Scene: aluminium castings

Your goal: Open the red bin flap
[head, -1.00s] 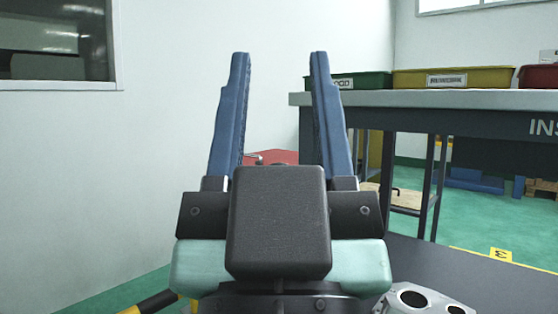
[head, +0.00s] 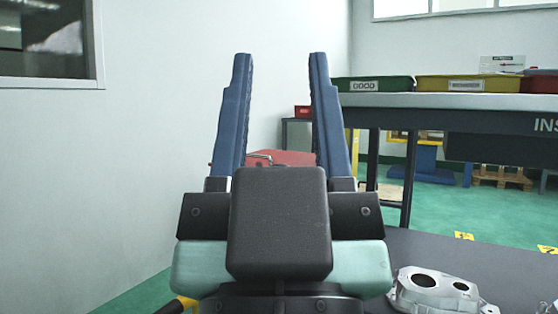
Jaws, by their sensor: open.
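The red bin flap (head: 290,158) shows between and just beyond my fingers, with a small metal handle on its left part. Its lower part and the bin's body are hidden behind my gripper, and I cannot tell how far the flap is raised, if at all. My gripper (head: 281,62) is open and empty, with its two blue fingers pointing up in the picture and standing apart. It appears nearer to me than the flap and not touching it.
An inspection bench (head: 440,101) stands at the right with a green tray (head: 373,84), a yellow tray (head: 468,88) and a red tray (head: 540,83). A casting (head: 440,287) lies on a dark surface at lower right. A white wall (head: 150,120) runs along the left.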

